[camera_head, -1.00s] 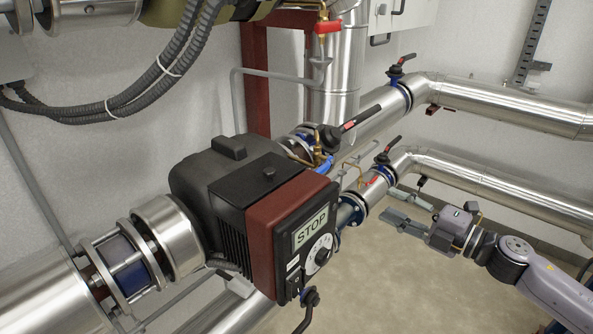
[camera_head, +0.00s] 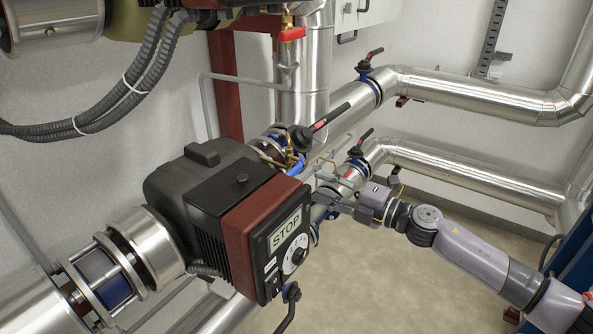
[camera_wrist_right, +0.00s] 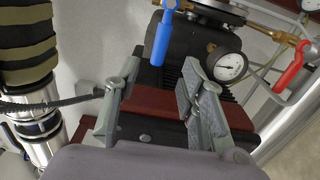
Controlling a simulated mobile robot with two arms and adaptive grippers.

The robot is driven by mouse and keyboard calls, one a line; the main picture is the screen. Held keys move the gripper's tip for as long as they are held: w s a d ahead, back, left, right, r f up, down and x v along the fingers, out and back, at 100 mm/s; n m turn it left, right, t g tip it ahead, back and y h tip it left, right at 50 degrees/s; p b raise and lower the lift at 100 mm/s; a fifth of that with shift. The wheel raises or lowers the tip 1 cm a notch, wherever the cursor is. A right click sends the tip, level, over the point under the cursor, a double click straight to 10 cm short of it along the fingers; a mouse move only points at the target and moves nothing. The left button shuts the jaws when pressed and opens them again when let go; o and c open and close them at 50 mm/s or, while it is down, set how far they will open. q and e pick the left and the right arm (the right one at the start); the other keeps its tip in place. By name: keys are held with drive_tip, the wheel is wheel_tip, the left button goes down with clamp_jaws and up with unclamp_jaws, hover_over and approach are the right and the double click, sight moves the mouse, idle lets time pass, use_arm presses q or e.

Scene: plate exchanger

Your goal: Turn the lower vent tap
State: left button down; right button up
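A small red tap handle (camera_head: 347,183) sits on the lower pipe beside brass fittings, just above my right gripper in the head view; it may be the lower vent tap. A red handle (camera_wrist_right: 289,69) also shows at the right of the right wrist view, outside the fingers. Another red tap (camera_head: 292,34) is higher up, on the upper pipework. My right gripper (camera_head: 326,199) reaches in from the right, close to the pump's far side. In the wrist view its fingers (camera_wrist_right: 158,98) are apart with nothing held between them. My left gripper is not in view.
The pump with a STOP display (camera_head: 286,233) stands close left of my right gripper. A blue handle (camera_wrist_right: 160,38) and a pressure gauge (camera_wrist_right: 229,67) lie ahead. Silver pipes (camera_head: 470,175) run behind my right arm.

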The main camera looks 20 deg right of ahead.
sight(296, 169)
drive_tip(key=p+x, duration=0.2)
drive_tip(key=x, duration=0.6)
drive_tip(key=shift+w+a, duration=0.1)
drive_tip(key=shift+c, duration=0.6)
clamp_jaws()
